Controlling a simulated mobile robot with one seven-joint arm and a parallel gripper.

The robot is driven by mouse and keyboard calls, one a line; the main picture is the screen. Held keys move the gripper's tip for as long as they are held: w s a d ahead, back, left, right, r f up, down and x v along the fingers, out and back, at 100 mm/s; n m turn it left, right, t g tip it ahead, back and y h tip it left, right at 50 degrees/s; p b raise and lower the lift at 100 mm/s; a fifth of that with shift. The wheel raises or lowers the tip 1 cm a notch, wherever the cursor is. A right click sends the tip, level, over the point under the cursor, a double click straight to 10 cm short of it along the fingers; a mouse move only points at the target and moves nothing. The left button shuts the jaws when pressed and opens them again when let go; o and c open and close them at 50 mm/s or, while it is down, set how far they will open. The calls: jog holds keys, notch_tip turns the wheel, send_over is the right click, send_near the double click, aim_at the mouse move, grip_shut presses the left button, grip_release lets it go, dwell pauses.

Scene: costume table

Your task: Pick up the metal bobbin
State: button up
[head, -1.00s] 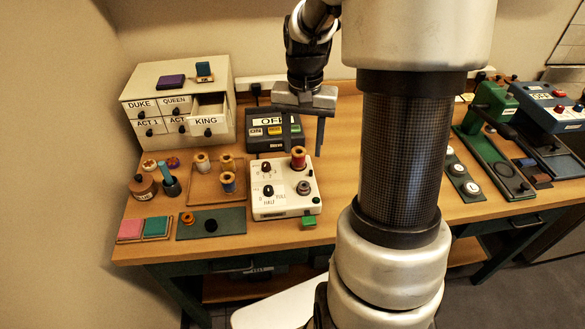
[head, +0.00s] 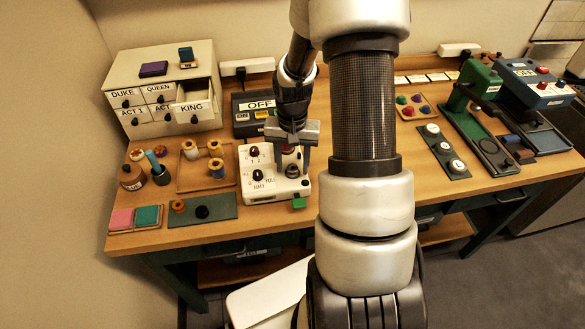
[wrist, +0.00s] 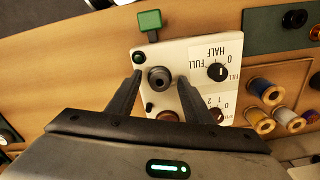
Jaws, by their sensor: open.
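The metal bobbin (wrist: 159,78), a small grey ring-like spool with a dark centre, sits on the white control box (wrist: 204,48) near its green-tabbed end. It also shows in the head view (head: 291,171), partly behind my gripper. My gripper (wrist: 160,76) is open and empty. In the wrist view its two fingertips lie to either side of the bobbin, with a gap on both sides. In the head view my gripper (head: 290,163) points down over the right part of the box. How far the fingertips are above the box is hard to tell.
A red thread spool (wrist: 167,115) stands on the box close behind the bobbin, partly hidden by my gripper. The box has black knobs (wrist: 217,72) and a green tab (wrist: 150,20). Thread spools (head: 216,167) on a tray stand left. Bare wood lies right of the box.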

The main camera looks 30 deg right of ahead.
jog(key=shift+f, duration=0.1)
grip_shut()
